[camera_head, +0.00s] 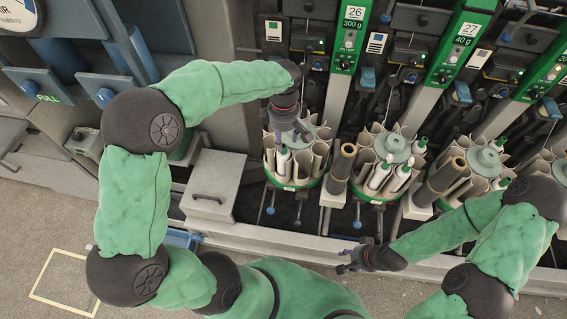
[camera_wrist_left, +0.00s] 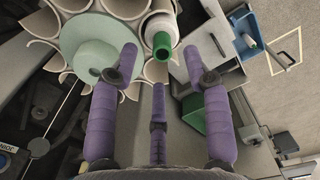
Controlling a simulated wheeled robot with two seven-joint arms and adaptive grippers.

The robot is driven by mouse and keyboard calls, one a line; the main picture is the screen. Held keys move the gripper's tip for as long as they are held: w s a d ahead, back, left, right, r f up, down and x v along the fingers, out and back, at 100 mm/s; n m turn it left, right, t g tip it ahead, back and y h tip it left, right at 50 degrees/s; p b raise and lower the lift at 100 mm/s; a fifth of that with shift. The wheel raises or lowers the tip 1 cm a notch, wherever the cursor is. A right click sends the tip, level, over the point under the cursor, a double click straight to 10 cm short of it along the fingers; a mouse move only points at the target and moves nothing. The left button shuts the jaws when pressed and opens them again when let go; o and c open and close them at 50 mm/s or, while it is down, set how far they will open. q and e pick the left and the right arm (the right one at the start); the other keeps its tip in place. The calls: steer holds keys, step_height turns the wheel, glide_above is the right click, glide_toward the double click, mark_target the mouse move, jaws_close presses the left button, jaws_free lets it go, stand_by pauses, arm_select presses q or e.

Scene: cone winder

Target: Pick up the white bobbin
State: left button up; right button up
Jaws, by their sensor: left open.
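The white bobbin (camera_head: 283,160) with a green tip stands in the left round carousel (camera_head: 304,182), among beige tube-like pockets. In the left wrist view the white bobbin (camera_wrist_left: 161,26) is just beyond the fingertips, its green end facing the camera. My left gripper (camera_head: 290,132) is above and beside this bobbin. In the left wrist view its purple fingers (camera_wrist_left: 160,62) are spread open with nothing between them. My right gripper (camera_head: 352,260) is low, in front of the machine, its fingers spread and empty.
More white bobbins with green tips (camera_head: 380,173) stand in the carousel to the right. Brown tubes (camera_head: 341,168) rise between the carousels. A grey lidded box (camera_head: 213,185) is left of the carousel. A blue bin (camera_wrist_left: 246,30) holding a bobbin shows in the wrist view. Floor is clear at lower left.

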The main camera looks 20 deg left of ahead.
mark_target(284, 145)
arm_select(q)
step_height(284, 145, down, 5)
steer(key=shift+s+r+b, duration=0.1)
steer(key=shift+s+b, duration=0.05)
steer(key=shift+b, duration=0.7)
steer(key=shift+r, duration=0.1)
jaws_close()
step_height(284, 145, up, 22)
steer(key=p, duration=2.2)
steer(key=shift+p, duration=0.35)
